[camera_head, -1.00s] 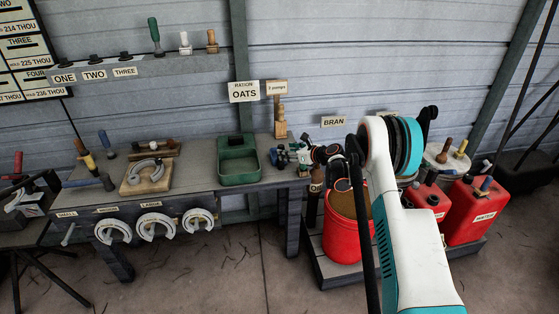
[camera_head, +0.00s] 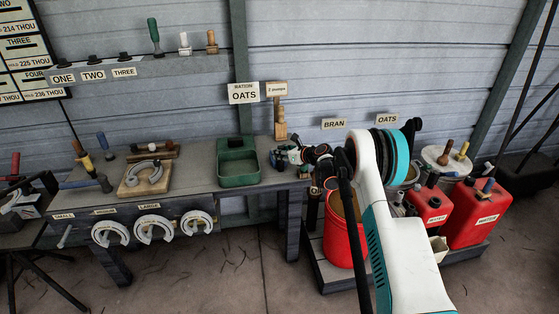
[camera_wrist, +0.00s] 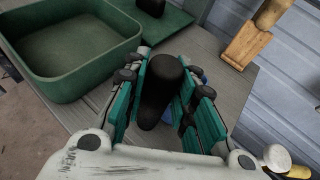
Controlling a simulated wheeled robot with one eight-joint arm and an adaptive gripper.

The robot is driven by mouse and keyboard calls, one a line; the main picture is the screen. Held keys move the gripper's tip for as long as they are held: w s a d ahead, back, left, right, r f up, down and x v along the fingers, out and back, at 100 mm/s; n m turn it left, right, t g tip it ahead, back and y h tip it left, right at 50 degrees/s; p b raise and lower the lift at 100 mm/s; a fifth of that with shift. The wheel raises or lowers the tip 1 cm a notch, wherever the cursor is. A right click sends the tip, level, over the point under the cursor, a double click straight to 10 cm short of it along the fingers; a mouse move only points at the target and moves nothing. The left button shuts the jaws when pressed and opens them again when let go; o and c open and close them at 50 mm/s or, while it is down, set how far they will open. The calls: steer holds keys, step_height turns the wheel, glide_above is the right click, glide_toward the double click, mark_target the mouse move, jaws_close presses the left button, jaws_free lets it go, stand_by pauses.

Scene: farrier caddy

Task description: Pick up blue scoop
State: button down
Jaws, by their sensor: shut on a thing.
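My gripper (camera_head: 284,158) is at the right end of the workbench, just right of the green tray. In the wrist view, my gripper (camera_wrist: 165,95) has its teal finger pads closed on both sides of a thick black handle. A small patch of blue, which I take to be the blue scoop (camera_wrist: 197,76), shows beside the handle behind the right finger. Most of the scoop is hidden by the fingers. I cannot tell whether it still touches the bench.
The green tray (camera_head: 218,174) stands close left of my gripper, and a wooden piece (camera_head: 280,130) stands behind it. A red bucket (camera_head: 328,238) and red cans (camera_head: 432,211) stand at the lower right. A wooden block with a horseshoe (camera_head: 133,191) lies further left.

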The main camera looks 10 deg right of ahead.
steer(key=shift+r, duration=0.1)
step_height(320, 180, up, 20)
steer(key=p, duration=0.6)
steer(key=c, duration=1.9)
jaws_free()
jaws_close()
